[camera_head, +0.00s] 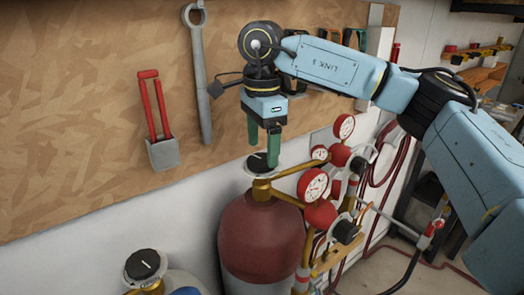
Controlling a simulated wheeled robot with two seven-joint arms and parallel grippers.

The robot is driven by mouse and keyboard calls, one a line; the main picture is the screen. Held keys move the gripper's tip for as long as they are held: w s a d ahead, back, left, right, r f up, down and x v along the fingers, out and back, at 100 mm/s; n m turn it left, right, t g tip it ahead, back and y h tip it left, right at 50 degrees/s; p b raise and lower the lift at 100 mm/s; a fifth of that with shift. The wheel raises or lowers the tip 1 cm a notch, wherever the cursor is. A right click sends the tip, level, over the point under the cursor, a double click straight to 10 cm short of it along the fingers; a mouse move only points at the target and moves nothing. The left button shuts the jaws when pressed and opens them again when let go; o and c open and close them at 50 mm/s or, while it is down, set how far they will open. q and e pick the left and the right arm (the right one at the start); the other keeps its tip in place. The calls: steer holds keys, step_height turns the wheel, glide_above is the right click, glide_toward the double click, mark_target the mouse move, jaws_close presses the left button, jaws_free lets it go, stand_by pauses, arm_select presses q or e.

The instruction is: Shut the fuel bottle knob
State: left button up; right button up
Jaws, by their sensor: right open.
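The dark red bottle (262,240), which I take to be the fuel bottle, stands below the pegboard in the middle of the view. Its black round knob (256,163) sits on top of a brass valve, with a pale ring around it. My right gripper (262,153) points down right above this knob, its green fingers apart and nothing between them. One fingertip overlaps the knob in the picture, and I cannot tell whether it touches. My left gripper is out of view.
A second bottle (185,291) with a black knob (143,264) stands at the lower left. Gauges (313,184) and regulators crowd the red bottle's right side, with hoses (378,165) behind. A wrench (197,75) and a red-handled tool (159,120) hang on the board.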

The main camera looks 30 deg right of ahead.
steer(key=shift+f, duration=0.6)
steer(key=shift+w+f, duration=0.1)
steer(key=shift+f, duration=0.45)
steer(key=shift+c, duration=0.7)
steer(key=c, duration=0.8)
steer(key=shift+f+m, duration=0.15)
steer(key=shift+m, duration=0.65)
steer(key=shift+c, duration=0.2)
steer(key=shift+m+b, duration=0.4)
steer(key=shift+m, duration=0.3)
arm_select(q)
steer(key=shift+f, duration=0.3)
